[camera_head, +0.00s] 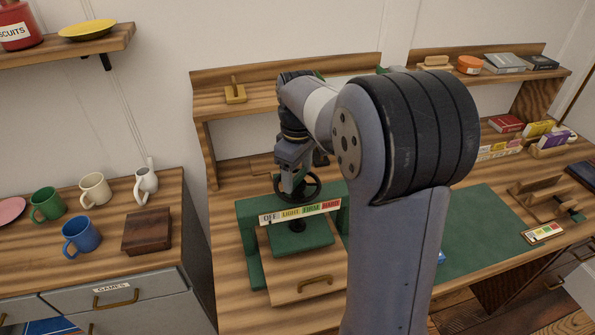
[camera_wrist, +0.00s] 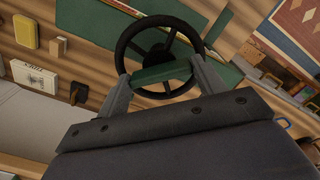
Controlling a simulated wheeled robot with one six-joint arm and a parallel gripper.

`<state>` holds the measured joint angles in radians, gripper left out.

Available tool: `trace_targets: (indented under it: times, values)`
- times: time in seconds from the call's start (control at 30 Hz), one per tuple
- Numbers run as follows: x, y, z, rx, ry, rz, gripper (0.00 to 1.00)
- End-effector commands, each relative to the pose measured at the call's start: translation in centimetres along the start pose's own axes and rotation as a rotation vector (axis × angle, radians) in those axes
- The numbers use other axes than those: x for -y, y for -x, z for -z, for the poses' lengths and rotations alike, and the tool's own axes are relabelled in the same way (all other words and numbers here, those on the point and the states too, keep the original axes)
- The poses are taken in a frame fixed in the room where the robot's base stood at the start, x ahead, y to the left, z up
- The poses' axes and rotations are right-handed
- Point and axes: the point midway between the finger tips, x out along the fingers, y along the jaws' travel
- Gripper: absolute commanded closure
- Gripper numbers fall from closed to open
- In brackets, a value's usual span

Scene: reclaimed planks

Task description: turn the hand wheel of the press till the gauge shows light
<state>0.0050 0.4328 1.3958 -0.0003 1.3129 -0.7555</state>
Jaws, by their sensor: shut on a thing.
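The green press (camera_head: 247,228) stands on the wooden bench, with a flat board under its plate. Its dark spoked hand wheel (camera_head: 313,186) sits on top; it also shows in the wrist view (camera_wrist: 122,48). My gripper (camera_head: 291,190) reaches down from above and is shut on the wheel, with a finger at each side of the rim in the wrist view (camera_wrist: 160,78). The gauge (camera_head: 300,211) on the press's front reads OFF, LIGHT, FIRM, HARD; a small dark mark shows at the OFF end. My arm hides part of the press's right side.
A side cabinet (camera_head: 60,250) with mugs and a brown box (camera_head: 147,231) stands at left. A green mat (camera_head: 480,225) lies on the bench to the right. A shelf (camera_head: 225,105) runs behind the press, and a wooden stand (camera_head: 540,200) is at far right.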

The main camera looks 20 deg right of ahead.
Motion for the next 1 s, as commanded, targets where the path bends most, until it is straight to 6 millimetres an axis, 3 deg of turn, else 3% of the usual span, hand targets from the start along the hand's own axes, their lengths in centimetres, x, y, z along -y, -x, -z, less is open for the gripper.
trace_targets:
  times: [0.37,1.0]
  values:
    - [0.02,0.17,0.01,0.001,-0.122,0.002,0.57]
    - [-0.01,0.16,0.05,-0.001,-0.584,0.000,0.57]
